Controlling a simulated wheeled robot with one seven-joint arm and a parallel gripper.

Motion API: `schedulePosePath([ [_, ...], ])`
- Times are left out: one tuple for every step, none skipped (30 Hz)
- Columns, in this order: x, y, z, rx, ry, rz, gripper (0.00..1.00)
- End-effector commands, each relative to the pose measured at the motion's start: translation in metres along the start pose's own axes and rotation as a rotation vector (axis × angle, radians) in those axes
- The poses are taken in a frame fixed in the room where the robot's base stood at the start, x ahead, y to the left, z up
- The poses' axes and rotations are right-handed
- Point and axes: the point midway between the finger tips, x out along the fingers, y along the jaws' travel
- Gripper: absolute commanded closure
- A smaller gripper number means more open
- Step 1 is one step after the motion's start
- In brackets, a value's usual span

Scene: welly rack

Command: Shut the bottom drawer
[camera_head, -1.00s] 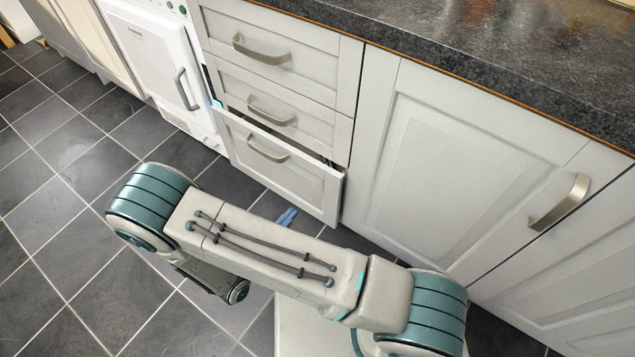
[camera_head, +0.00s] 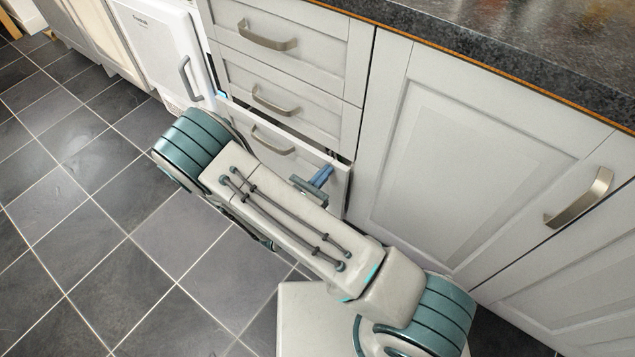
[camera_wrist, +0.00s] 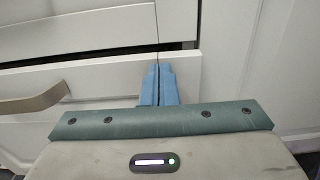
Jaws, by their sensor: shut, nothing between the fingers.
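The bottom drawer (camera_head: 335,184) is white with a metal bar handle and stands partly open, with a dark gap along its top edge. In the wrist view the drawer front (camera_wrist: 100,75) spans the left and middle, with its handle (camera_wrist: 35,100) at the left. My gripper (camera_head: 322,176) has blue fingers and is shut and empty. It is at the right part of the drawer front, near its top edge. In the wrist view the fingertips (camera_wrist: 159,70) overlap the drawer's front near its right end. I cannot tell whether they touch it. My arm hides the lower part of the drawer.
Two shut drawers with bar handles (camera_head: 267,36) are above. A white cupboard door (camera_head: 470,150) stands to the right, with a dark worktop (camera_head: 520,60) over it. A white appliance (camera_head: 160,45) is at the left. The tiled floor (camera_head: 90,240) is clear.

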Motion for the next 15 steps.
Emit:
schedulePosePath([
  [0.001,0.000,0.000,0.000,0.000,0.000,1.00],
  [0.001,0.000,0.000,0.000,0.000,0.000,1.00],
  [0.001,0.000,0.000,0.000,0.000,0.000,1.00],
  [0.001,0.000,0.000,0.000,0.000,0.000,1.00],
  [0.001,0.000,0.000,0.000,0.000,0.000,1.00],
  [0.001,0.000,0.000,0.000,0.000,0.000,1.00],
  [0.001,0.000,0.000,0.000,0.000,0.000,1.00],
  [0.001,0.000,0.000,0.000,0.000,0.000,1.00],
  [0.001,0.000,0.000,0.000,0.000,0.000,1.00],
  [0.002,0.000,0.000,0.000,0.000,-0.001,1.00],
  [0.003,0.000,0.001,0.000,0.000,-0.001,1.00],
  [0.006,0.000,0.001,0.001,-0.001,-0.002,1.00],
  [0.009,0.000,0.001,0.001,-0.001,-0.003,1.00],
  [0.013,0.000,0.001,0.001,-0.001,-0.004,1.00],
  [0.020,0.000,0.001,0.001,0.000,-0.005,1.00],
])
